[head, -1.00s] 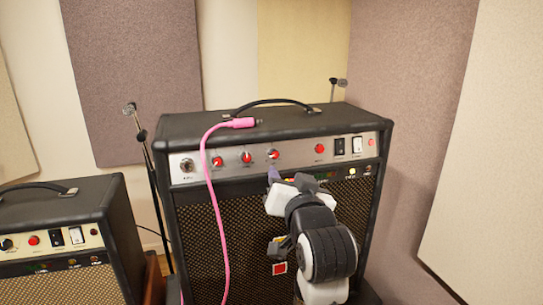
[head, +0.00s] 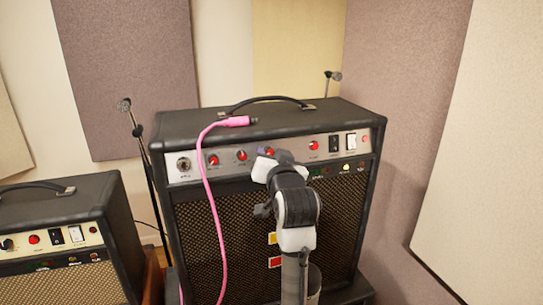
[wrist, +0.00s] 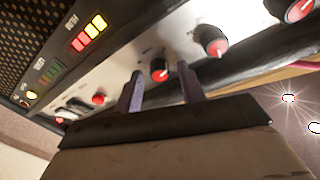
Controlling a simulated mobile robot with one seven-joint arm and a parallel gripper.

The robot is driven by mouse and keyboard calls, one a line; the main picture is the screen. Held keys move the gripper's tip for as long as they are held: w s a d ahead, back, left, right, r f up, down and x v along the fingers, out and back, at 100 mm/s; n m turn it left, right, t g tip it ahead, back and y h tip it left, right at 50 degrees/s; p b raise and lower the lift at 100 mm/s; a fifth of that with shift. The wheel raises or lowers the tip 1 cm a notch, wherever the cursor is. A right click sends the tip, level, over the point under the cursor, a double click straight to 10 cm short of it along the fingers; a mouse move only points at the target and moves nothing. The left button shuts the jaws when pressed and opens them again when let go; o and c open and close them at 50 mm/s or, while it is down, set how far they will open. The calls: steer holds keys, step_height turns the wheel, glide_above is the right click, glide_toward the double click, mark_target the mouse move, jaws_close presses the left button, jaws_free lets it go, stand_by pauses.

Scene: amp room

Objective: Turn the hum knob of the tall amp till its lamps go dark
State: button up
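The tall amp (head: 262,215) stands in the middle of the head view, with a row of red knobs along its pale panel. My gripper (head: 262,158) is at the third knob (head: 269,152) from the left and partly hides it. In the wrist view my gripper (wrist: 161,70) is open, with one finger on each side of this knob (wrist: 158,70). Gaps show on both sides; I cannot tell how deep the fingers reach. I cannot read its label. Lit red and yellow lamps (wrist: 89,33) show below the panel; my arm hides them in the head view.
A pink cable (head: 210,195) lies over the amp top and hangs down its front. A lower amp (head: 75,215) stands at left. A microphone stand (head: 140,150) is between them.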

jaws_close()
steer(key=shift+a+r+m+h+p, duration=0.1)
steer(key=shift+r+m+h+p, duration=0.1)
steer(key=shift+m+p, duration=0.35)
steer(key=shift+r+m+h+p, duration=0.1)
steer(key=shift+m+h+p, duration=0.1)
steer(key=shift+m+p, duration=0.35)
steer(key=m, duration=0.1)
steer(key=m+p, duration=0.1)
steer(key=shift+f+m+h, duration=0.2)
steer(key=shift+m+h, duration=0.1)
steer(key=shift+m, duration=0.1)
steer(key=shift+o, duration=0.7)
jaws_free()
steer(key=shift+f, duration=0.1)
